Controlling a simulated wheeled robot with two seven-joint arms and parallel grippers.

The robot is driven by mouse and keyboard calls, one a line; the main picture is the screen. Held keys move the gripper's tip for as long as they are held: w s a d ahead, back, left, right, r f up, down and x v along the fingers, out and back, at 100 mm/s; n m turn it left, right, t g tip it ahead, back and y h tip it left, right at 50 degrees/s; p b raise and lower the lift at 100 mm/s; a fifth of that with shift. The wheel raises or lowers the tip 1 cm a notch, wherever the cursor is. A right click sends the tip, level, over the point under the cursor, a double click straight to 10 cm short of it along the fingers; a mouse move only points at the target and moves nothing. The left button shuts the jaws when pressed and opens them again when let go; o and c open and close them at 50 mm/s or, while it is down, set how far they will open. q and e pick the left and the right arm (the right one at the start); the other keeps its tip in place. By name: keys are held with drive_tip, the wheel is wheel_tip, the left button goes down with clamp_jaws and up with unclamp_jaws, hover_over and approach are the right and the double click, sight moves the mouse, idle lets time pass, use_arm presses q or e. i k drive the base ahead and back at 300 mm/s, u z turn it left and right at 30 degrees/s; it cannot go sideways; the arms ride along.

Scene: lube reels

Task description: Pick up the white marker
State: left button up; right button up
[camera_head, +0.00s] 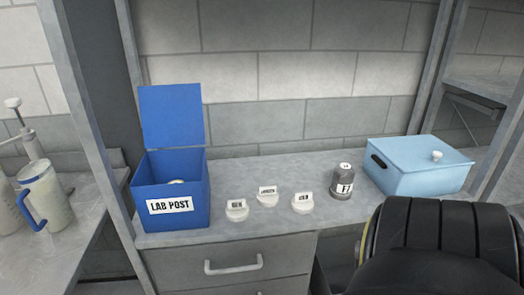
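No pen-shaped marker is recognisable. Three small white round pieces with upright label cards stand on the grey counter (260,222): a left one (237,214), a middle one (268,200) set slightly farther back, and a right one (302,206). Their labels are too small to read surely. They stand apart from one another. Another whitish object (176,181) shows partly inside the open blue box, mostly hidden by its front wall. Neither of my grippers is in view.
The blue box (180,220) labelled LAB POST has its lid raised, left on the counter. A dark grey canister (342,186) and a closed light-blue box (420,172) stand right. A black padded object (430,235) blocks the front right. White jugs (45,195) stand far left.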

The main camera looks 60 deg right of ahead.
sight(302, 202)
drive_tip(key=u, duration=0.45)
drive_tip(key=i, duration=1)
drive_tip(key=z, duration=3.35)
